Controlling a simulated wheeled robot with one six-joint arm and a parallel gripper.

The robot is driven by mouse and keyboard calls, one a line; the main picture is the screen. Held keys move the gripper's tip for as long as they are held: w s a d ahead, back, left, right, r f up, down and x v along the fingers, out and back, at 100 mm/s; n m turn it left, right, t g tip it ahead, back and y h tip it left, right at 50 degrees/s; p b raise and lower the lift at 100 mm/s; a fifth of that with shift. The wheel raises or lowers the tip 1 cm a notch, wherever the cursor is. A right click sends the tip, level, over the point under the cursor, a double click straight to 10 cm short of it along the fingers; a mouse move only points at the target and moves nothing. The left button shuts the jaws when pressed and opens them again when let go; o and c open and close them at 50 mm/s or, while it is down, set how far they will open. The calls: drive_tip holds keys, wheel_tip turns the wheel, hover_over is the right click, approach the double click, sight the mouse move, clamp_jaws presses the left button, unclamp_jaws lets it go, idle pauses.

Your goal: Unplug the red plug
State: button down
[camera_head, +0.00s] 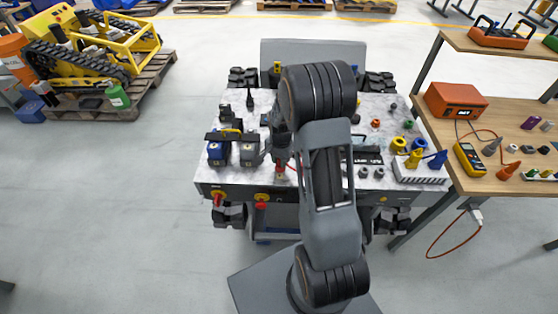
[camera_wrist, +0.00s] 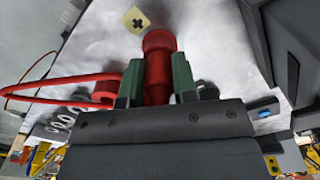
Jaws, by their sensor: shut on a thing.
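The red plug (camera_wrist: 158,62) stands between the green finger pads of my gripper (camera_wrist: 158,82) in the wrist view. The pads touch it from both sides, and my gripper is shut on it. A red cable (camera_wrist: 60,78) loops off to the left, near a small red round part (camera_wrist: 104,92). A pale yellow tag with a black cross (camera_wrist: 137,20) lies just beyond the plug. In the head view my gripper (camera_head: 281,160) is low over the front of the carrier's speckled top (camera_head: 330,184). Whether the plug sits in a socket is hidden.
Blue and grey battery-like blocks (camera_head: 218,153) stand left of my gripper. A red knob (camera_head: 217,198) is on the carrier's front. A wooden bench (camera_head: 500,186) adjoins the right side.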

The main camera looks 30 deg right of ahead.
drive_tip(key=shift+w+r, duration=0.1)
drive_tip(key=shift+r, duration=0.15)
drive_tip(key=shift+r+p, duration=0.95)
drive_tip(key=shift+r, duration=0.2)
drive_tip(key=shift+r, duration=0.15)
drive_tip(key=shift+r+p, duration=1.2)
drive_tip(key=shift+r, duration=0.45)
drive_tip(key=c, duration=1.5)
unclamp_jaws()
drive_tip(key=c, duration=0.3)
